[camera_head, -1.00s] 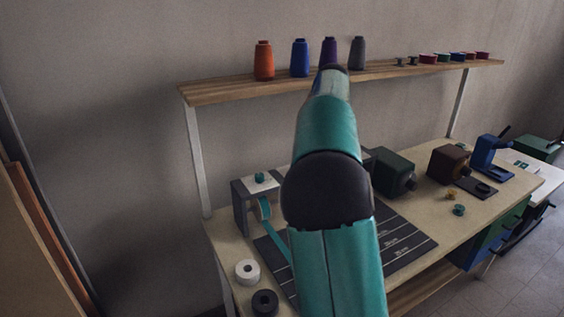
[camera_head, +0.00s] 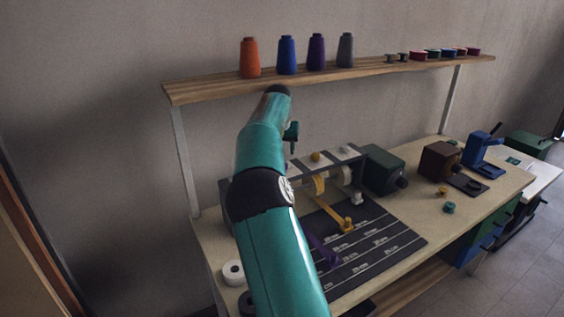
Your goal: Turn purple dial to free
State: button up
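The purple dial is not visible; my arm covers the left and middle of the ribbon dispenser (camera_head: 352,152). A purple ribbon (camera_head: 322,252) comes out from behind my arm onto the dark cutting mat (camera_head: 390,254). Right of it, a yellow dial (camera_head: 315,156) sits on a white plate on top of the dispenser, above a yellow ribbon (camera_head: 333,211) with an end piece on the mat. My teal arm rises in front of the dispenser toward the shelf. A small teal part (camera_head: 291,132), seemingly at the arm's end, shows above the dispenser. My gripper's fingers cannot be made out.
A wooden shelf (camera_head: 210,90) above the bench carries orange, blue, purple and grey thread cones and several small spools. A green box (camera_head: 383,170), a brown machine (camera_head: 440,161) and a blue one (camera_head: 482,155) stand right. White tape (camera_head: 233,272) lies at the front left.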

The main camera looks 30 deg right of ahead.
jog(key=x, duration=0.8)
jog(key=c, duration=1)
